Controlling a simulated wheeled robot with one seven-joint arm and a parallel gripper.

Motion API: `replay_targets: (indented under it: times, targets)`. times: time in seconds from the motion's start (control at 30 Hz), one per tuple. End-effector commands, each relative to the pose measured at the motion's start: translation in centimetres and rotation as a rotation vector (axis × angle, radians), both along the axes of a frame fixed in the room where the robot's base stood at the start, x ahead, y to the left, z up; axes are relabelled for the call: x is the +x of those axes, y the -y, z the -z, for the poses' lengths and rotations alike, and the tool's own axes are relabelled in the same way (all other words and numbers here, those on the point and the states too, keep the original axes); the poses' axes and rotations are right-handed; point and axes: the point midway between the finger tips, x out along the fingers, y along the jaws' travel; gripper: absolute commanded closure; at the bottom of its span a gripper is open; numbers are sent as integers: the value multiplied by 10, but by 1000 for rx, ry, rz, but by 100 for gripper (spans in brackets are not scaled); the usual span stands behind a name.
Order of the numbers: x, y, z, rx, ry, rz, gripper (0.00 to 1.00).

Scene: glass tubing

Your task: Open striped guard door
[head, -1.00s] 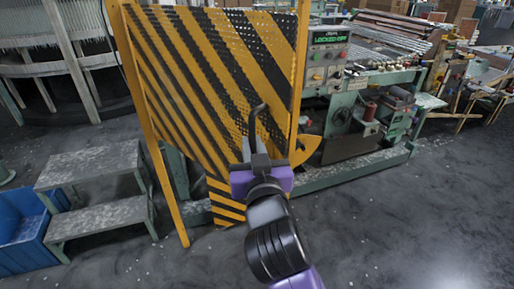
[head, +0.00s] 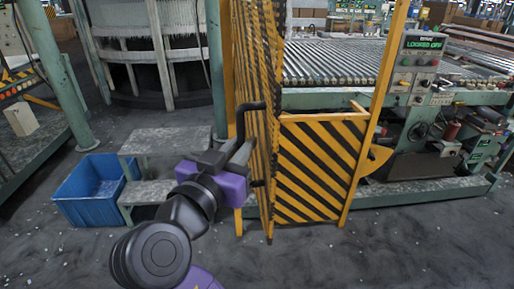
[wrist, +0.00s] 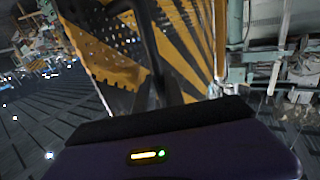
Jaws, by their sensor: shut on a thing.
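The striped guard door (head: 264,70), a yellow and black mesh panel, stands swung out from its yellow frame (head: 388,60) and shows almost edge-on in the head view. Its black bar handle (head: 250,106) is on the face toward the left. My gripper (head: 238,150) is shut on the handle at its lower part, left of the door. In the wrist view the striped door (wrist: 112,40) fills the upper middle, and the dark handle (wrist: 152,50) rises from the jaws. The fingertips are partly hidden there.
Behind the open frame are a roller conveyor (head: 345,65) and a fixed lower striped panel (head: 318,165). Grey steps (head: 160,142) and a blue bin (head: 90,185) stand left of the door. The control box (head: 420,62) is at right. Floor in front is clear.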

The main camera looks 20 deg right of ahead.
Motion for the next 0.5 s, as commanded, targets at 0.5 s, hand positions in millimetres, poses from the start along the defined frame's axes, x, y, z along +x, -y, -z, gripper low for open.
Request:
replay_targets:
  times: [0.5]
  targets:
    - [2,-1,0,0,0,0,66]
